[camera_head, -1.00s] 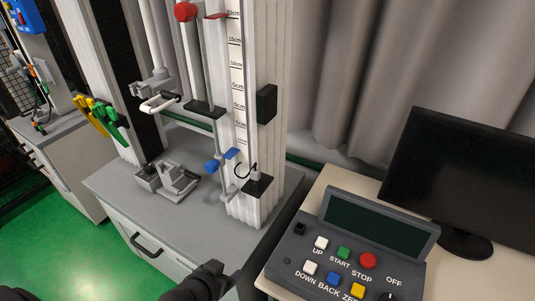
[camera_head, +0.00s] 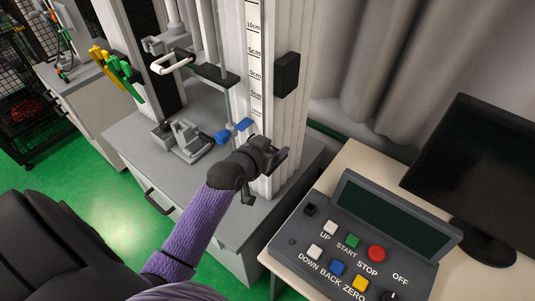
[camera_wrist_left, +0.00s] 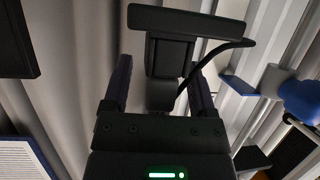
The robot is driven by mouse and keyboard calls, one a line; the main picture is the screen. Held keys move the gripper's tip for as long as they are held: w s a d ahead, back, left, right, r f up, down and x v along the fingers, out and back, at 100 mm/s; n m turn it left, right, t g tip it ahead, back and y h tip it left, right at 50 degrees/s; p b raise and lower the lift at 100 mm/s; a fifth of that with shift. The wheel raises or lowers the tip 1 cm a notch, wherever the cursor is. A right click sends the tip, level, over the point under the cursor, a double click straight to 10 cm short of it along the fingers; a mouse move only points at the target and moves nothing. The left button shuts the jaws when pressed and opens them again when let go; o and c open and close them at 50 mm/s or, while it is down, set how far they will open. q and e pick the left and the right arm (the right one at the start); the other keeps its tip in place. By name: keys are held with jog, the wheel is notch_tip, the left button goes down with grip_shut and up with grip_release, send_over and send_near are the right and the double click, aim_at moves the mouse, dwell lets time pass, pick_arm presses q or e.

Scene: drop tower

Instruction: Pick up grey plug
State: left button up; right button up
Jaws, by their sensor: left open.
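The grey plug (camera_wrist_left: 161,95) shows in the left wrist view, below a dark block (camera_wrist_left: 170,55) on the tower's column. A black cable (camera_wrist_left: 215,55) curves from the block's right side down beside the plug. My left gripper (camera_wrist_left: 158,72) is open, with one finger on each side of the plug and block; whether the fingers touch them I cannot tell. In the head view my left gripper (camera_head: 268,157) is at the lower front of the white column, and it hides the plug there. My right gripper is not in view.
A blue-handled part (camera_head: 233,131) sits close left of the gripper and also shows in the wrist view (camera_wrist_left: 300,98). A grey clamp device (camera_head: 185,140) lies on the grey cabinet top (camera_head: 130,135). A control panel (camera_head: 365,235) and a monitor (camera_head: 470,180) stand at right.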

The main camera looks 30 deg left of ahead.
pick_arm(q)
grip_shut()
jog(key=shift+r+p, duration=0.3)
jog(key=shift+r, duration=0.3)
jog(key=r, duration=0.1)
jog(key=s+r+p, duration=0.1)
jog(key=shift+r, duration=0.3)
jog(key=s+p, duration=0.1)
jog(key=s, duration=1.5)
jog(key=shift+m+h, duration=0.6)
jog(key=shift+h, duration=0.1)
jog(key=w+p, duration=0.1)
jog(key=w, duration=0.4)
jog(key=w+p, duration=0.1)
jog(key=w, duration=0.5)
jog(key=w+p, duration=0.1)
jog(key=w, duration=0.5)
jog(key=shift+r, duration=0.25)
jog(key=shift+f+b, duration=0.75)
jog(key=shift+f, duration=0.05)
jog(key=shift+f+b, duration=0.85)
jog(key=shift+f, duration=0.3)
